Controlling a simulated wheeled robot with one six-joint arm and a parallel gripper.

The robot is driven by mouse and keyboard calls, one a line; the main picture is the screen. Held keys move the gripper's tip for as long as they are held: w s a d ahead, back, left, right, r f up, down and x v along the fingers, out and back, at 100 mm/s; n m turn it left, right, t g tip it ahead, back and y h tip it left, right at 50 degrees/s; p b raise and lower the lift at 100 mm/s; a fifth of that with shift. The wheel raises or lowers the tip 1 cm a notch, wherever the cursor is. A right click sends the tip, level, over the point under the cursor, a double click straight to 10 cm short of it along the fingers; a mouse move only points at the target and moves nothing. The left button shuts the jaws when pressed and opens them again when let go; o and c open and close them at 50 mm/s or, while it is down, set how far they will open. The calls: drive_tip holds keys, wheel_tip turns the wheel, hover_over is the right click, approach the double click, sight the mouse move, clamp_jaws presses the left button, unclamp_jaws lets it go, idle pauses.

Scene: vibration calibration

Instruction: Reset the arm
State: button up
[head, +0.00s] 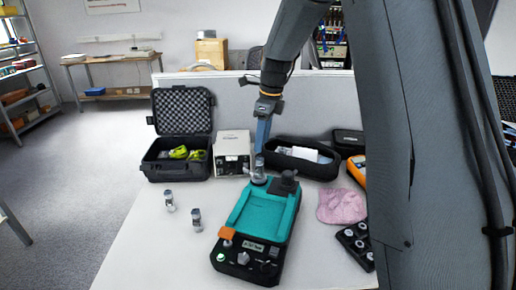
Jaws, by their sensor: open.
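My gripper (261,152) points down over the far end of the teal calibration device (262,210) on the white table. Its fingers are small in the picture, around or just above a small metal cylinder (258,174) that stands upright at that end. I cannot tell whether they touch it. A dark knob-like part (286,183) sits on the device to the right of the cylinder. Two similar metal cylinders, one farther back (169,201) and one nearer (196,220), stand on the table left of the device.
An open black foam-lined case (181,171) and a white box instrument (232,153) stand at the back left. A black pouch (301,158), a pink cloth (341,206) and a black knobbed block (356,245) lie to the right. The table's front left is clear.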

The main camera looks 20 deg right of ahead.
drive_tip(key=shift+s+r, duration=0.2)
drive_tip(key=shift+s, duration=0.05)
drive_tip(key=s+f+n, duration=0.3)
drive_tip(key=s+n, duration=0.9)
drive_tip(key=s, duration=0.2)
drive_tip(key=s+a+f+n+h, duration=0.1)
drive_tip(key=s+f+n, duration=0.3)
drive_tip(key=s+n, duration=0.8)
drive_tip(key=shift+s+n+h, duration=0.3)
drive_tip(key=shift+s+n, duration=0.1)
drive_tip(key=shift+s, duration=1.1)
